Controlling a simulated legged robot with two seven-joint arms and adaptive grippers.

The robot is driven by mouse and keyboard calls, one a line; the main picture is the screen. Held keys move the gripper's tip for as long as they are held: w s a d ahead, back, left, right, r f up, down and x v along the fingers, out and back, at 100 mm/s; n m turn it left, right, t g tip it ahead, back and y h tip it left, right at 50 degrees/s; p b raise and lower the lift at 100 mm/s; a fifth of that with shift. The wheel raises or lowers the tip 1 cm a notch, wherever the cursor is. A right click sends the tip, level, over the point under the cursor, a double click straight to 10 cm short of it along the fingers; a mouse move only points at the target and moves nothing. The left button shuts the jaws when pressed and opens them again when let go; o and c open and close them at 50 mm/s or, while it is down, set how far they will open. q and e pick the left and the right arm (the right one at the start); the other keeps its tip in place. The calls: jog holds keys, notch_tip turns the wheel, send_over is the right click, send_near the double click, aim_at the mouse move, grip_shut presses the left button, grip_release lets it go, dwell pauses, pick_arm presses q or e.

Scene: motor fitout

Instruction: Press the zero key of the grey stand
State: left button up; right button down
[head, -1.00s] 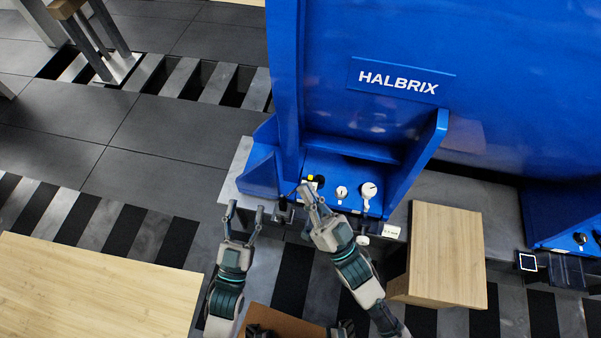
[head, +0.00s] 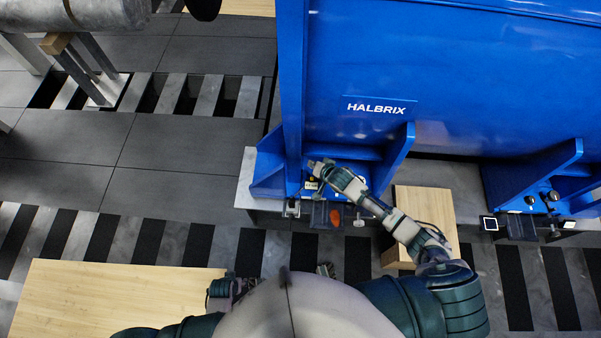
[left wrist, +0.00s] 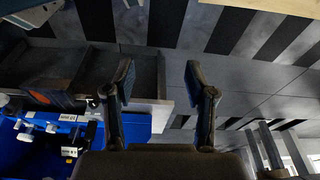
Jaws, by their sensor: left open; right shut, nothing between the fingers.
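In the head view my right gripper (head: 316,170) is shut and empty over the bay at the foot of the blue HALBRIX machine (head: 360,120). It hides part of the small fittings there. A yellow and white fitting (head: 311,184) shows just below it. I cannot make out the grey stand or its zero key for certain. My left gripper (left wrist: 159,82) is open and empty in the left wrist view, over the dark floor.
A dark box with an orange patch (head: 335,217) is on the machine's front edge; it also shows in the left wrist view (left wrist: 60,98). A wooden block (head: 440,207) stands right of the bay. A pale wooden top (head: 110,295) lies front left. Striped floor (head: 150,237) is open left.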

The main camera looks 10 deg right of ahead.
pick_arm(q)
jog(key=shift+s+a+f+g, duration=0.1)
jog(key=shift+s+g, duration=0.2)
jog(key=shift+s, duration=0.3)
pick_arm(e)
jog(key=shift+d+f, duration=0.25)
jog(key=shift+d, duration=0.2)
pick_arm(q)
jog(key=shift+w+a, duration=0.1)
pick_arm(e)
jog(key=shift+a, duration=0.15)
pick_arm(q)
notch_tip(320, 180, up, 15)
jog(key=w+t+b, duration=0.2)
jog(key=b, duration=0.5)
pick_arm(e)
send_over(313, 179)
notch_tip(313, 179, down, 6)
jog(key=shift+f, duration=1.1)
pick_arm(q)
jog(key=w+d+r+t+h, duration=0.1)
jog(key=w+d+t, duration=0.1)
jog(key=w, duration=0.4)
jog(key=shift+r+t+b, duration=0.3)
jog(key=shift+b, duration=0.05)
pick_arm(e)
jog(key=shift+f, duration=0.25)
